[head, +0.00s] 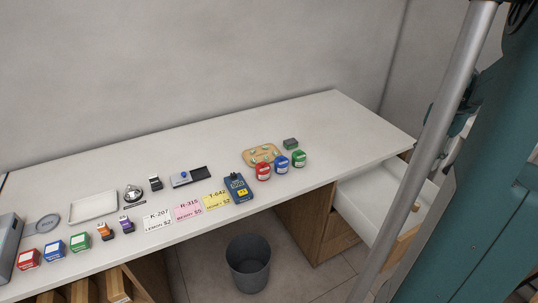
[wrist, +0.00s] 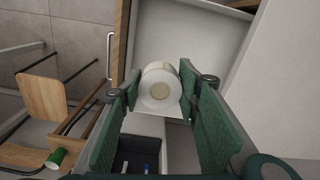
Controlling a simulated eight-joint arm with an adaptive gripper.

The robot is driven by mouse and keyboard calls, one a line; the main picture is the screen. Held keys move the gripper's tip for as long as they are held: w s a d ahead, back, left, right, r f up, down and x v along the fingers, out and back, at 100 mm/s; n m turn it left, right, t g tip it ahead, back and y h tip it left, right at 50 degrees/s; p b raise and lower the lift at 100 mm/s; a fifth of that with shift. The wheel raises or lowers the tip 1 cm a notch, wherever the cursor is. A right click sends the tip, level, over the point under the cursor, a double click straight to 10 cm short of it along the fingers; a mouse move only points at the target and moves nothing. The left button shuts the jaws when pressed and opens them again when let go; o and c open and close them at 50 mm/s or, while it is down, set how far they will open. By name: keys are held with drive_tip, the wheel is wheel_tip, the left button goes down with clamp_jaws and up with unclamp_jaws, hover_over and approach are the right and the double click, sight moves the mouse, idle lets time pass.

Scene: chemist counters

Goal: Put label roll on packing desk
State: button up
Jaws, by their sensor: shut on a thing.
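A white label roll (wrist: 161,84) with a pale core sits between the green fingers of my gripper (wrist: 160,88) in the wrist view. The fingers are shut on it, and it is held above a white open drawer (wrist: 205,35). In the head view the roll is not visible; a dark teal part of my arm shows at the right, partly behind a grey pole. The long white desk (head: 330,125) runs along the wall in the head view; no label roll shows on it.
The desk holds stamps, price cards, a bell, a tray (head: 93,207), a blue card terminal (head: 238,187) and a wooden dish (head: 262,154). Its far right end is bare. An open drawer (head: 372,212) juts out below. A bin (head: 248,265) stands on the floor. A wooden chair (wrist: 42,93) shows at left.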

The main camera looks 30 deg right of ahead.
drive_tip(key=shift+w+r, duration=0.15)
drive_tip(key=shift+r, duration=0.75)
drive_tip(key=shift+w+d+r+p, duration=0.2)
drive_tip(key=shift+w+d, duration=0.1)
drive_tip(key=shift+w, duration=0.3)
drive_tip(key=shift+w+d+r+p, duration=0.1)
drive_tip(key=shift+w+d+p, duration=0.15)
drive_tip(key=shift+w, duration=0.35)
drive_tip(key=w+d+r+p, duration=0.1)
drive_tip(key=w+d+p, duration=0.1)
drive_tip(key=w, duration=0.5)
drive_tip(key=w+d+r+p, duration=0.1)
drive_tip(key=w+d, duration=0.2)
drive_tip(key=w, duration=0.3)
drive_tip(key=p, duration=0.9)
hover_over(337, 126)
wheel_tip(337, 126, down, 3)
wheel_tip(337, 126, down, 5)
drive_tip(key=shift+r, duration=0.1)
drive_tip(key=shift+f+b, duration=0.3)
drive_tip(key=shift+f, duration=2.9)
